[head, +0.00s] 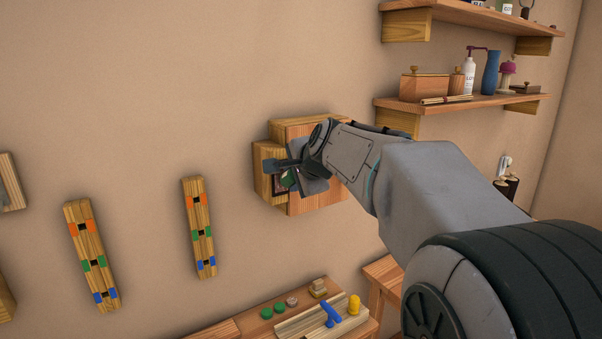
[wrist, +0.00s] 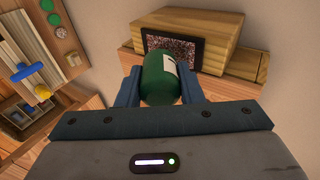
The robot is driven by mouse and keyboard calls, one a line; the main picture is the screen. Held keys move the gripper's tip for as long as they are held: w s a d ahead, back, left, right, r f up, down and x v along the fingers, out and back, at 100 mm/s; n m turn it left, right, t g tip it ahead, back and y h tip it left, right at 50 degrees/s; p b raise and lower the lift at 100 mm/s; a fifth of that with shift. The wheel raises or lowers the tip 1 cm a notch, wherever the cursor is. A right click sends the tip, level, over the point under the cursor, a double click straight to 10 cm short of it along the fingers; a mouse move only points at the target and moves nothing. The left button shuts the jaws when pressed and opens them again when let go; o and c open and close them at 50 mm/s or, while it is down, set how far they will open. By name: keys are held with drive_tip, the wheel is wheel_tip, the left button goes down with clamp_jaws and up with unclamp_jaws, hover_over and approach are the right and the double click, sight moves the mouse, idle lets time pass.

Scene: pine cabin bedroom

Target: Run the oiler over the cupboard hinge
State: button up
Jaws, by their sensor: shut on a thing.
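My gripper (head: 289,174) is shut on a green oiler (wrist: 160,80) with a white label, one finger on each side of it. A little of the green oiler also shows in the head view (head: 289,180). The wooden cupboard (head: 300,130) is on the wall, and my gripper is in front of its left part. A dark, speckled, reddish hinge plate (wrist: 170,41) lies on the cupboard's wood (wrist: 222,45) in the wrist view. The oiler's far end overlaps the plate's lower edge in that picture; I cannot tell whether they touch. My arm hides much of the cupboard's right side.
Two wall shelves, the lower one (head: 520,101) holding bottles and boxes, are right of the cupboard. Two wooden strips (head: 91,240) (head: 199,222) with coloured marks hang at left. A bench below holds a tray with a blue tool (head: 330,314). Wall between strips and cupboard is bare.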

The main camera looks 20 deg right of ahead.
drive_tip(key=shift+s+a, duration=0.25)
drive_tip(key=shift+a, duration=0.65)
drive_tip(key=s+d+b, duration=0.2)
drive_tip(key=s, duration=0.3)
drive_tip(key=shift+s, duration=0.35)
drive_tip(key=shift+s, duration=0.1)
drive_tip(key=s, duration=0.1)
drive_tip(key=s+d+b, duration=0.1)
drive_tip(key=shift+s, duration=0.35)
drive_tip(key=shift+w+a, duration=0.1)
